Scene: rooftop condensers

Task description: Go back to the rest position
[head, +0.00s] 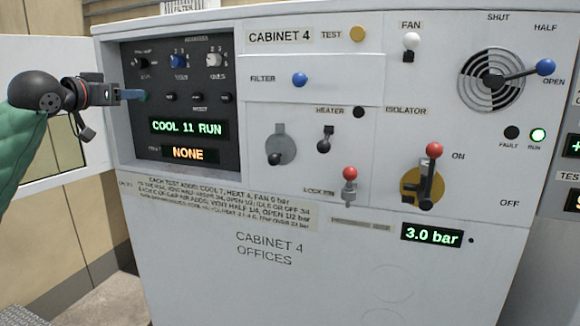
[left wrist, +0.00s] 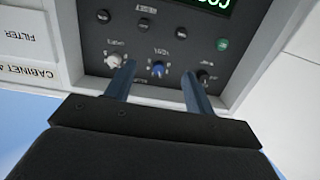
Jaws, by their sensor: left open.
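My left gripper (head: 132,95) is in front of the left edge of the recessed dark panel (head: 190,110) on cabinet 4. In the left wrist view the two fingers of my left gripper (left wrist: 158,82) are apart with nothing between them. Beyond them are a white knob (left wrist: 113,61), a blue knob (left wrist: 158,69) and a green button (left wrist: 222,44). I cannot tell whether a fingertip touches the panel. My right gripper is in neither view.
The panel's displays (head: 187,127) read COOL 11 RUN and NONE. Levers with a red knob (head: 434,150), a blue vent knob (head: 545,67) and a white fan knob (head: 411,41) stick out from the cabinet front (head: 270,285). An open door (head: 50,150) is at left.

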